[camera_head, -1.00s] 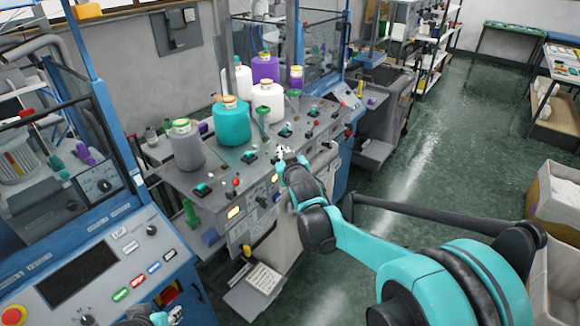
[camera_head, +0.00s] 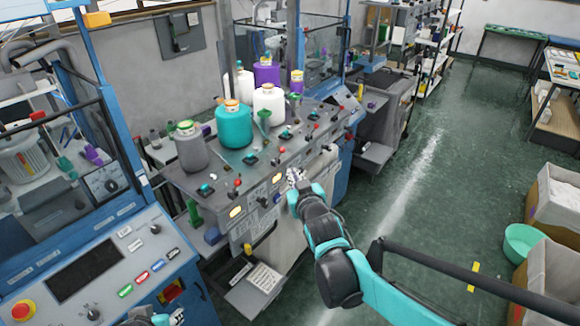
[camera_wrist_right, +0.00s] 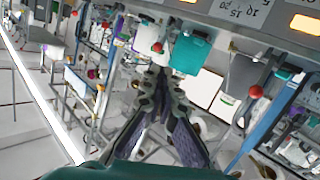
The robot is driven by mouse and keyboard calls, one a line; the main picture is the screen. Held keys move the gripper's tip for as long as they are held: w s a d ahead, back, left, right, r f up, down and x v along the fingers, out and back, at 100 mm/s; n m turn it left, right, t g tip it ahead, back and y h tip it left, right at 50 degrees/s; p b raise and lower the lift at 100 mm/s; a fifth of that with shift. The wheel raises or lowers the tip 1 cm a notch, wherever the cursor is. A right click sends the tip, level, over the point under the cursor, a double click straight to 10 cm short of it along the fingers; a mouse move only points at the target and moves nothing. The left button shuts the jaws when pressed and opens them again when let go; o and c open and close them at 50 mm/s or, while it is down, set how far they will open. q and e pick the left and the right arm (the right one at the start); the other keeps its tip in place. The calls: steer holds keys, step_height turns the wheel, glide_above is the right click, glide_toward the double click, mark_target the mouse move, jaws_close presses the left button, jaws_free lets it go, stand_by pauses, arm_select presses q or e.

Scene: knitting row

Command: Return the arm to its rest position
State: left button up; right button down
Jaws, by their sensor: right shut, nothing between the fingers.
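My right arm (camera_head: 330,245) reaches in from the lower right, in teal and black. Its gripper (camera_head: 293,176) is small in the head view, at the front edge of the grey machine panel (camera_head: 215,200). I cannot tell from this view how far it is from the panel. In the right wrist view the two dark fingers (camera_wrist_right: 160,75) come together at their tips, shut with nothing between them. A teal and dark part of my left arm (camera_head: 160,319) shows at the bottom edge; its jaws cannot be made out.
A grey cone (camera_head: 190,147), a teal cone (camera_head: 234,126) and a white cone (camera_head: 269,105) stand on the panel among levers and buttons. A blue-framed machine (camera_head: 100,265) fills the left. Boxes (camera_head: 556,200) and a green basin (camera_head: 523,243) are at right. The green floor (camera_head: 440,180) between is open.

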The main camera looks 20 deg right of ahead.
steer(key=shift+s+r, duration=0.1)
steer(key=shift+s, duration=0.4)
steer(key=s+f+m+g+b, duration=0.1)
steer(key=s+f+g+b, duration=0.7)
steer(key=s+f, duration=1.5)
steer(key=s+b, duration=0.1)
steer(key=b, duration=0.3)
steer(key=shift+s+f+m+g, duration=0.3)
steer(key=shift+s+f+g, duration=0.1)
